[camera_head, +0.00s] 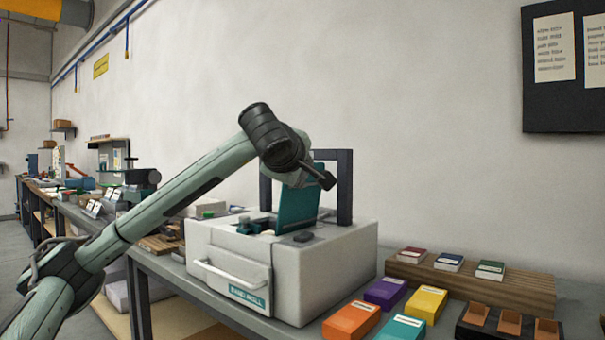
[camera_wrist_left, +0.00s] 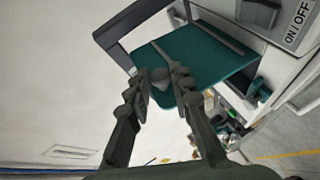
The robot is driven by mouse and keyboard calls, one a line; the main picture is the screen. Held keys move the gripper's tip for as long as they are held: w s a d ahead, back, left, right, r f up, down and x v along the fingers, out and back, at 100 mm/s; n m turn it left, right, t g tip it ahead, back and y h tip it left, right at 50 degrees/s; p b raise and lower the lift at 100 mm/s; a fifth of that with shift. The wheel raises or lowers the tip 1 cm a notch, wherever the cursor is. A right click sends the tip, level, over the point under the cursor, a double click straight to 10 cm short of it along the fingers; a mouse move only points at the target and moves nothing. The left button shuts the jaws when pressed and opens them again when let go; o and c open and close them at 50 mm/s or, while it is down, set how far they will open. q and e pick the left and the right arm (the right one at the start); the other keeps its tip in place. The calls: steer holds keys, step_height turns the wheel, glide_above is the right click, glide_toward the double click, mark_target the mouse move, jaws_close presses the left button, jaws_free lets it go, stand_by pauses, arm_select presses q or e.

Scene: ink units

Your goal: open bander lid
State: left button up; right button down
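The bander is a pale grey box (camera_head: 225,252) on the bench with a white front handle and a dark arch (camera_head: 345,190) over it. Its teal lid (camera_head: 298,208) stands raised and tilted, so the top opening shows. The lid also fills the upper middle of the left wrist view (camera_wrist_left: 212,58). My left gripper (camera_head: 324,178) is at the lid's upper edge. In the left wrist view its fingers (camera_wrist_left: 160,80) are apart, with a small grey knob (camera_wrist_left: 160,74) at the lid edge between them. Contact is unclear. My right gripper is not in view.
Purple (camera_head: 385,292), orange (camera_head: 351,321), yellow (camera_head: 427,303) and teal (camera_head: 400,329) blocks lie right of the bander. A wooden stand (camera_head: 470,284) with small packs is behind them. A dark tray (camera_head: 508,328) is at the lower right.

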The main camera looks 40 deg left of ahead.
arm_select(q)
steer(key=o, duration=0.4)
steer(key=v, duration=1.2)
stand_by(0.3)
